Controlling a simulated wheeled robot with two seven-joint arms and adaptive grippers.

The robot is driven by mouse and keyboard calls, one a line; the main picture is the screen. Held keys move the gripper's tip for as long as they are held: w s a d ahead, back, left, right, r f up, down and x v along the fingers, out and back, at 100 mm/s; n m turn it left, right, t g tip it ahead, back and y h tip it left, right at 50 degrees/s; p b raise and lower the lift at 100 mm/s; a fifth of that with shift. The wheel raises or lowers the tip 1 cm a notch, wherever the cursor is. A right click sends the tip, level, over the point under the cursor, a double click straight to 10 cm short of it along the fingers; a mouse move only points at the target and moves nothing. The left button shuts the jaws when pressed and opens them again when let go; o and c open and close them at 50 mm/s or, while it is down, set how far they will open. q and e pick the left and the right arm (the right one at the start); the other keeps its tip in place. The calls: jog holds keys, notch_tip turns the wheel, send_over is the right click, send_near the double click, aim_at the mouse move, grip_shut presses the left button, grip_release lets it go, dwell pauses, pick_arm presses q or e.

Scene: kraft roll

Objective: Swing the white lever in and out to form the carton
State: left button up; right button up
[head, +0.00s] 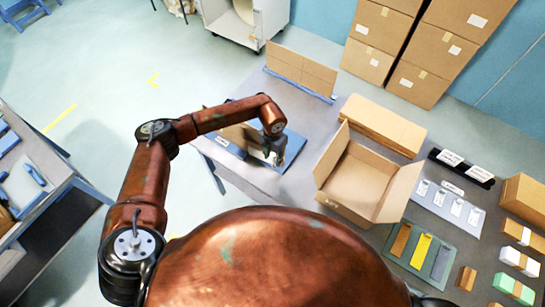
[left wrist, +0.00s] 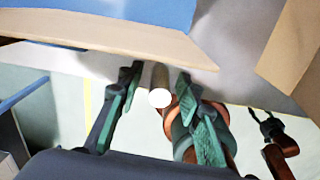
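In the left wrist view the white lever (left wrist: 159,97) shows as a round white end on a short shaft. It lies between the two fingers of my left gripper (left wrist: 159,100), which are apart, with a visible gap on each side. In the head view my left gripper (head: 273,152) is over the blue forming station (head: 293,150), and the lever is hard to make out there. A brown carton board (head: 238,135) stands at the station. Its edge (left wrist: 110,38) crosses the top of the left wrist view. My right gripper (left wrist: 266,122) shows small at the right there, its fingers spread and empty.
An open carton (head: 360,182) stands right of the station, with flat cardboard (head: 382,125) behind it. A divider board (head: 300,72) stands at the back edge. Trays and small boxes fill the table's right side. Bare grey tabletop (head: 300,190) lies in front of the station.

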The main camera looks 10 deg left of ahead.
pick_arm(q)
jog(key=shift+r, duration=0.1)
notch_tip(320, 180, up, 12)
jog(key=shift+f, duration=0.1)
dwell(0.5)
